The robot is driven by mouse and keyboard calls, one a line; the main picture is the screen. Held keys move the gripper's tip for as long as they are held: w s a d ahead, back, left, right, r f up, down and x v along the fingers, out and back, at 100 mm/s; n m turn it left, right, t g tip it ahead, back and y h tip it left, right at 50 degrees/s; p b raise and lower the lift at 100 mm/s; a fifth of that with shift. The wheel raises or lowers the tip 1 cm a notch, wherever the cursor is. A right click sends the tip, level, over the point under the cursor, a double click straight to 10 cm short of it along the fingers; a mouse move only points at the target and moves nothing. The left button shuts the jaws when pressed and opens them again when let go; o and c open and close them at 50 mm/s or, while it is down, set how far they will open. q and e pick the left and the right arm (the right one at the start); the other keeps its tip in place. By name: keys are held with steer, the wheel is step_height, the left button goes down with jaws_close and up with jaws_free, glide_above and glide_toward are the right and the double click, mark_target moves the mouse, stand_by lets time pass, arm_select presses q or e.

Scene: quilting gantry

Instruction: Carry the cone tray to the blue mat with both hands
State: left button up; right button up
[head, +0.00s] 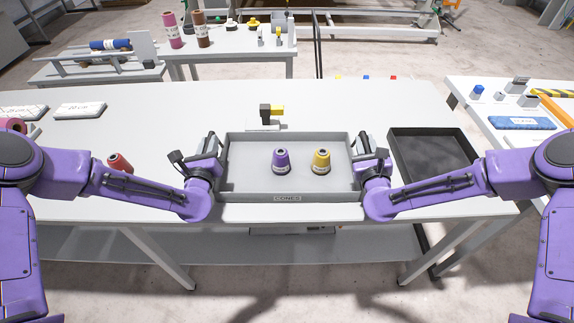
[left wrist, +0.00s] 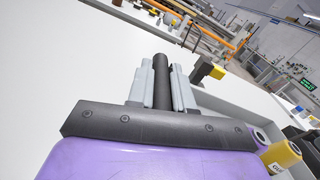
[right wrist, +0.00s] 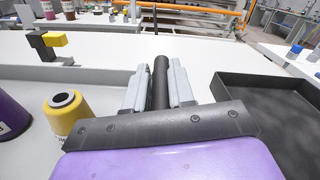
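The grey cone tray (head: 240,180) is at the middle of the white table, close to its front edge; I cannot tell whether it touches the tabletop. A purple cone (head: 281,162) and a yellow cone (head: 321,162) stand upright in it. My left gripper (head: 205,160) is at the tray's left side, its fingers closed around a dark handle bar (left wrist: 161,75). My right gripper (head: 372,160) is at the right side, closed around the other dark bar (right wrist: 160,85).
An empty dark tray (head: 432,132) lies just right of the cone tray. A black and yellow block (head: 270,112) stands behind it. A red cone (head: 121,163) lies at left.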

arm_select(q)
steer(key=shift+a, duration=0.1)
jaws_close()
arm_select(e)
steer(key=shift+d, duration=0.1)
jaws_close()
